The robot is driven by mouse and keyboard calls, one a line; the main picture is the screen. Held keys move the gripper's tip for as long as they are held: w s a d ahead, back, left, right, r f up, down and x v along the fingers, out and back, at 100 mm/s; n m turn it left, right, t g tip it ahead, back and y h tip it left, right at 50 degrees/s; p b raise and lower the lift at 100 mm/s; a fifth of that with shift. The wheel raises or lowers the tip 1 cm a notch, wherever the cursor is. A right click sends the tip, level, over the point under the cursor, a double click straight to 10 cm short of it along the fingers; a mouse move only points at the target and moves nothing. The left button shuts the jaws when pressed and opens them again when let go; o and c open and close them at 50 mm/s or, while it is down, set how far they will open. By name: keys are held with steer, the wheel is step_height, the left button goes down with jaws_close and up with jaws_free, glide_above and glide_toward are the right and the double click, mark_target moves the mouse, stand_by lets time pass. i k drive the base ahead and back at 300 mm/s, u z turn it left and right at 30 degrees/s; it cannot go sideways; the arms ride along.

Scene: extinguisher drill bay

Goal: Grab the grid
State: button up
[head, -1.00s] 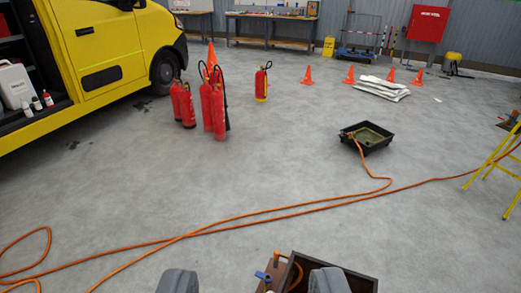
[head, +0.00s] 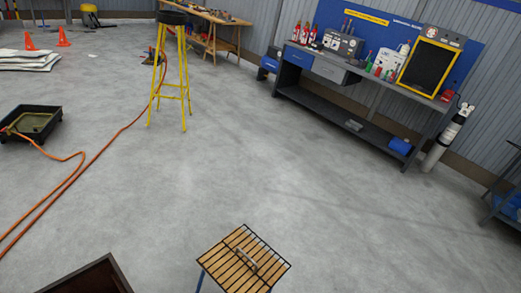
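A dark wire grid (head: 268,254) with a small metal handle on top lies on a slatted wooden top (head: 226,272) at the bottom middle of the head view. A blue leg shows under the left side of that top. The lower edge of the stand is cut off by the frame. My gripper is not in view, so its fingers and its distance from the grid cannot be seen.
A dark box (head: 85,278) is cut off at the bottom left. An orange hose (head: 92,165) runs from a black tray (head: 32,122). A yellow stool (head: 180,75) stands behind. A grey workbench (head: 335,100) and a gas cylinder (head: 446,138) line the right wall. The middle floor is clear.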

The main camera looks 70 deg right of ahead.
mark_target(246, 260)
steer(key=z, duration=1.7)
steer(key=k, duration=1.3)
steer(key=z, duration=0.5)
steer(key=i, duration=2.4)
steer(key=u, duration=0.6)
